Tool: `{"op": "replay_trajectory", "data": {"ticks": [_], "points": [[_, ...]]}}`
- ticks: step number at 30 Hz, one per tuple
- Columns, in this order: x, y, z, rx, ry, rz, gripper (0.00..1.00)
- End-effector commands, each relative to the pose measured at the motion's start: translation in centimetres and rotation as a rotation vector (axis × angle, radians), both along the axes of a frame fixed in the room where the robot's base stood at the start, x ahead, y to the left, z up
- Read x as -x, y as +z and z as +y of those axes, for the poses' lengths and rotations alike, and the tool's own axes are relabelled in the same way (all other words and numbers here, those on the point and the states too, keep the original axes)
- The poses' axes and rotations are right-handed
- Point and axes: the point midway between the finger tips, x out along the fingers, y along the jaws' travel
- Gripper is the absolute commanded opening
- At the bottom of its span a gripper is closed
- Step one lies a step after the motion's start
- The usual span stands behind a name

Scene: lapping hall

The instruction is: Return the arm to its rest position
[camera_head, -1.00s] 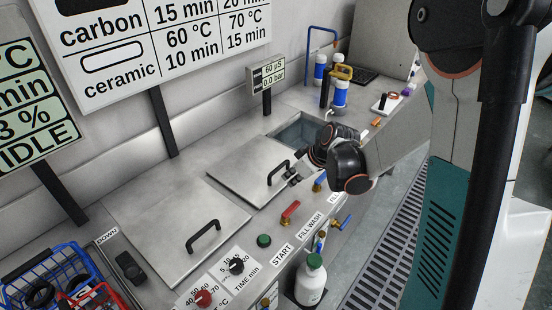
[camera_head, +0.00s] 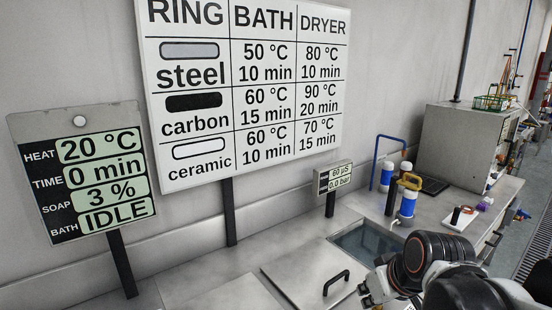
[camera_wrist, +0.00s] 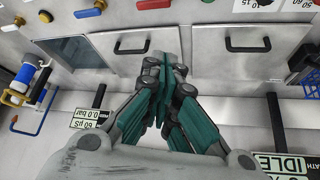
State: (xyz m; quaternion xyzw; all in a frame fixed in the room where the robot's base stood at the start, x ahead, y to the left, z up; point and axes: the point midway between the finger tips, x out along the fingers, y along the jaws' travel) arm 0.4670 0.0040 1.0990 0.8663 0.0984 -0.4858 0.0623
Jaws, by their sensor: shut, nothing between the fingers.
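My gripper (camera_head: 374,290) shows at the bottom of the head view, with part of my arm to its right. It is just right of the black handle (camera_head: 336,283) of a steel lid (camera_head: 300,268); contact cannot be told. In the wrist view my gripper (camera_wrist: 161,75) is shut and empty, its teal fingers together in front of the steel bench. Much of my arm is outside the frames.
An open basin (camera_head: 368,240) lies behind my gripper. Blue-and-white filter canisters (camera_head: 407,205) and a small display (camera_head: 333,178) stand behind it. A grey cabinet (camera_head: 468,145) stands farther right. A status panel (camera_head: 85,170) reads IDLE.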

Motion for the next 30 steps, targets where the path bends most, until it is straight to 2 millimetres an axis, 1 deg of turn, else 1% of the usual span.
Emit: {"op": "replay_trajectory", "data": {"ticks": [1,6,9,12,15,20,30], "points": [[1.3,0.5,0.1,0.000,-0.021,-0.004,0.00],[4.8,1.7,0.0,-0.004,-0.104,-0.026,0.00],[6.8,2.1,-0.1,-0.008,-0.148,-0.040,0.00],[8.3,2.4,-0.2,-0.013,-0.185,-0.054,0.00],[9.4,2.4,-0.3,-0.017,-0.211,-0.063,0.00],[10.1,2.5,-0.4,-0.020,-0.231,-0.071,0.00],[10.1,2.5,-0.4,-0.020,-0.233,-0.071,0.00]]}}
